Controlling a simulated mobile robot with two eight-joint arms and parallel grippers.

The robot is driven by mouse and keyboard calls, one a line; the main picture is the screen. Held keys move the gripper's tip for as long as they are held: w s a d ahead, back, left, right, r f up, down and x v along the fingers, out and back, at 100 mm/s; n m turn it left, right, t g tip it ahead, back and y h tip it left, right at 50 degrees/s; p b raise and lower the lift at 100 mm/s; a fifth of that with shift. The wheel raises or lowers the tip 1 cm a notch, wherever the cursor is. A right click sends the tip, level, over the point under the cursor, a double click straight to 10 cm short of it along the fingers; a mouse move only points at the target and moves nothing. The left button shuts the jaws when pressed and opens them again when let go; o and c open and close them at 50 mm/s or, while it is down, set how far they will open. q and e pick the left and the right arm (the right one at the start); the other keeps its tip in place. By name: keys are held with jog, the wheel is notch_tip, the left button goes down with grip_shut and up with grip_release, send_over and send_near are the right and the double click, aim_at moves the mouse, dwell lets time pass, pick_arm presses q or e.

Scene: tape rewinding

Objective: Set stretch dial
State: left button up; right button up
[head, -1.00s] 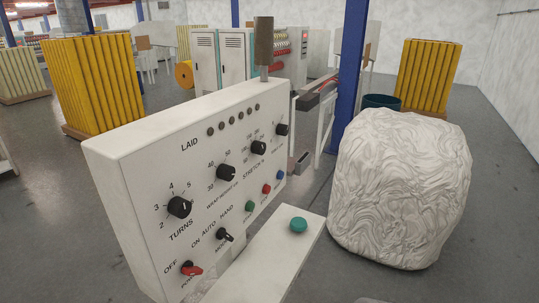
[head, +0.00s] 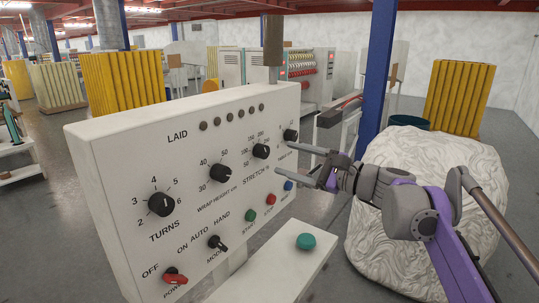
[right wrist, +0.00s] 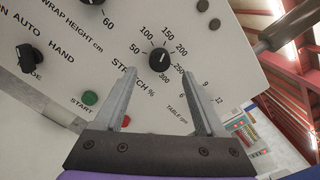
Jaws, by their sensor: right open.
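The stretch dial (head: 261,151) is a black knob on the sloping white control panel (head: 110,175), with a scale from 50 to 300. My right gripper (head: 283,158) is open and empty, its two fingers pointing at the panel just right of this dial. In the right wrist view the stretch dial (right wrist: 159,57) shows between the fingertips (right wrist: 152,66), with space on both sides and apparently beyond them. Its pointer setting is too small to tell for sure. My left gripper is not in view.
Nearby knobs are wrap height (head: 220,173), turns (head: 161,204) and table speed (head: 290,135). Green start (head: 250,215), red (head: 270,200) and blue (head: 289,186) buttons lie below. A teal button (head: 306,241) sits on a white ledge. A large wrapped bale (head: 390,255) stands at right.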

aim_at(266, 153)
jog(key=x, duration=0.7)
jog(key=shift+d, duration=0.1)
grip_shut()
